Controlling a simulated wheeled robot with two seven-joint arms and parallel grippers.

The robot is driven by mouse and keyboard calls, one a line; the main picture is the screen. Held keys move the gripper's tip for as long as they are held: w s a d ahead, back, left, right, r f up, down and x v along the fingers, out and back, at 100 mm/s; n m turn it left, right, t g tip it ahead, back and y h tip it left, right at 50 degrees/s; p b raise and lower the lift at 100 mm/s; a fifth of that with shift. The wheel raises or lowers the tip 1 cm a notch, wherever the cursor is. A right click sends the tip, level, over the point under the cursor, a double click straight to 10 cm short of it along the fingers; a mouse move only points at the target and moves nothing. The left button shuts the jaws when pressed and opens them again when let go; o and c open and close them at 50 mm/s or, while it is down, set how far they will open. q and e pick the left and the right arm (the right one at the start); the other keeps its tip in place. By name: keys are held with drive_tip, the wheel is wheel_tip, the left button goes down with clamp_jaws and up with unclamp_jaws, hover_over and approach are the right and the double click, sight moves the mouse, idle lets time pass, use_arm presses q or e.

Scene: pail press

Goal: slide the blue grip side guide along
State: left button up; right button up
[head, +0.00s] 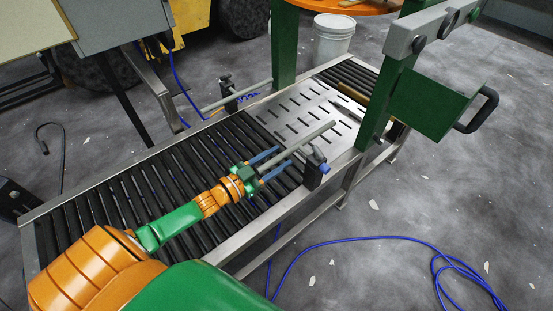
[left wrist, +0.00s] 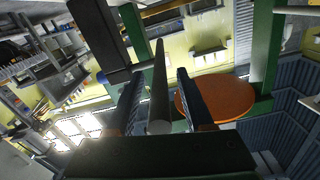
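The near side guide is a grey bar (head: 307,138) on a black clamp post (head: 313,174) with a small blue grip (head: 324,168), at the near rail of the roller conveyor. My left gripper (head: 272,163) is over the rollers at the bar's left end, its two blue fingers apart. In the left wrist view the bar (left wrist: 158,88) runs between the open fingers (left wrist: 160,100), with gaps visible on both sides. A dark post (left wrist: 95,35) stands at upper left there. My right gripper is not in view.
A far side guide bar (head: 236,95) stands on the opposite rail. The conveyor (head: 130,190) leads to a slotted plate (head: 305,105) under a green press frame (head: 375,110). A white pail (head: 333,38) stands behind. A blue hose (head: 350,239) lies on the floor at right.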

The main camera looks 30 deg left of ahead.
use_arm(q)
clamp_jaws()
idle(1.3)
